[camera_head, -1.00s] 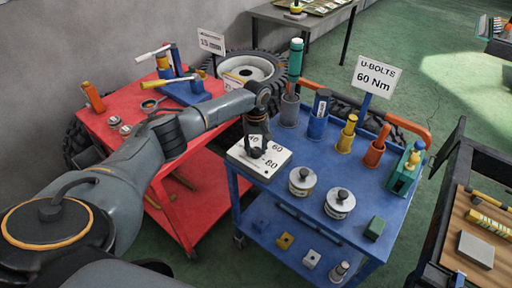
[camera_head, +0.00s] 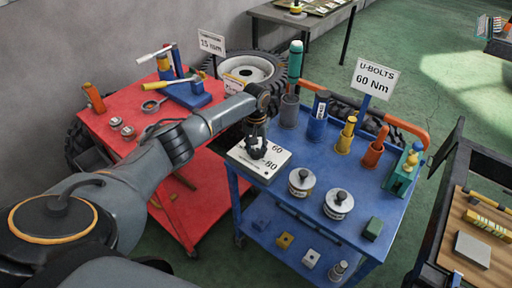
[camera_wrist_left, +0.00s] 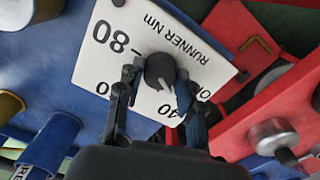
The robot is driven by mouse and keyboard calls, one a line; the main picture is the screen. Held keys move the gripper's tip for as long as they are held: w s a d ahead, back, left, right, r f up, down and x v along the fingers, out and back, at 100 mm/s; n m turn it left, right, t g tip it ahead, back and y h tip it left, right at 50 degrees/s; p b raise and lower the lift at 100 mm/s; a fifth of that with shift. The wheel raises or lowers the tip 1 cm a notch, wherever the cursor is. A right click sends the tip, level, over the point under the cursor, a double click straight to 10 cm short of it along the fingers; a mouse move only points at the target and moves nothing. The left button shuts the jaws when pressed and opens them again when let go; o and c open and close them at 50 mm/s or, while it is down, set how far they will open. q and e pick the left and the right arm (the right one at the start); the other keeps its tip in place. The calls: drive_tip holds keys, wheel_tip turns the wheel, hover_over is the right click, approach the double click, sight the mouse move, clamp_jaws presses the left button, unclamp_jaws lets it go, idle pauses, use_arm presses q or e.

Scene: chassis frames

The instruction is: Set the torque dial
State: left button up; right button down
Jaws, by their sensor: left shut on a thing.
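The torque dial's white plate (camera_head: 270,169) lies at the near left corner of the blue cart top. In the left wrist view the plate (camera_wrist_left: 92,62) reads "RUNNER Nm", with 80 and 40 legible. Its dark round knob (camera_wrist_left: 160,68) has a pale pointer, which points roughly towards the 40; the fingers partly hide the scale. My left gripper (camera_head: 257,146) is over the plate, its fingers on both sides of the knob and shut on it. My right gripper is out of view.
On the blue cart (camera_head: 325,163), two lidded tins (camera_head: 338,204) stand near the dial, with several tools in coloured holders behind. A red cart (camera_head: 135,150) with tools stands left, under my arm. A dark bench (camera_head: 460,235) stands right.

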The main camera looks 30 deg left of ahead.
use_arm(q)
drive_tip(key=m, duration=0.4)
drive_tip(key=shift+m, duration=0.3)
drive_tip(key=m, duration=0.4)
drive_tip(key=shift+m, duration=0.3)
drive_tip(key=m, duration=0.4)
drive_tip(key=shift+m, duration=2.4)
drive_tip(key=o, duration=1.2)
drive_tip(key=shift+r, duration=0.1)
